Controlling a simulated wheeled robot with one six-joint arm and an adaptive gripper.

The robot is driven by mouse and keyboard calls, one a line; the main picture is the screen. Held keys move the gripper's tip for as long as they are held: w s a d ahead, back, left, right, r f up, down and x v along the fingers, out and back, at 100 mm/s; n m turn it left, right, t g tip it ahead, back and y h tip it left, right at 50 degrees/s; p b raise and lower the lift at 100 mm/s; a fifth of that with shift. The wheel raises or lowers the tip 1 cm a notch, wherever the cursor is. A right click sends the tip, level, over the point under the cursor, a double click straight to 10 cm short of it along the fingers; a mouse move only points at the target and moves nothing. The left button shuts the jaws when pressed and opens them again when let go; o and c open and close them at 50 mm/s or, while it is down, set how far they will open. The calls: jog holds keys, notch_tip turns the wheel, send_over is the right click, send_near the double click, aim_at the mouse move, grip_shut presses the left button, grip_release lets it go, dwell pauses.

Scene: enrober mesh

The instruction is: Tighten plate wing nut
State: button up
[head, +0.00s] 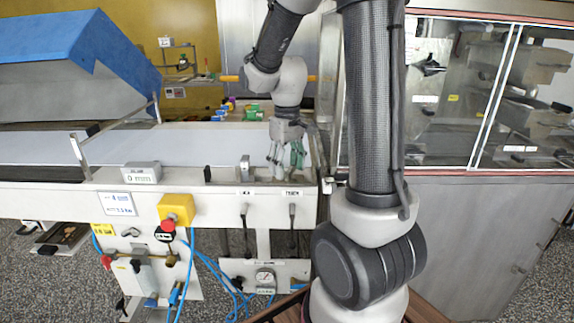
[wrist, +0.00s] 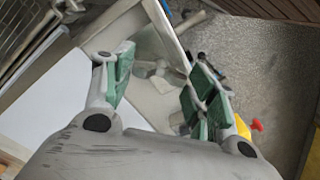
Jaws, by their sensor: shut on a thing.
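My gripper (head: 286,155) is at the front edge of the white conveyor, over the right part of its front rail. In the wrist view my gripper (wrist: 158,72) has its green-padded fingers on either side of a small grey part, the plate wing nut (wrist: 150,70). The fingers are shut on it, though the contact is hard to make out. In the head view the fingers hide the wing nut.
A grey upright block (head: 245,167) and a small display (head: 141,172) stand on the front rail. Below are a yellow box with a red button (head: 176,210) and two hanging levers. A glass-fronted cabinet (head: 480,95) stands close on the right.

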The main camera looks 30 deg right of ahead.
jog(key=m, duration=0.4)
jog(key=shift+m, duration=2.2)
jog(key=o, duration=1)
notch_tip(320, 180, up, 12)
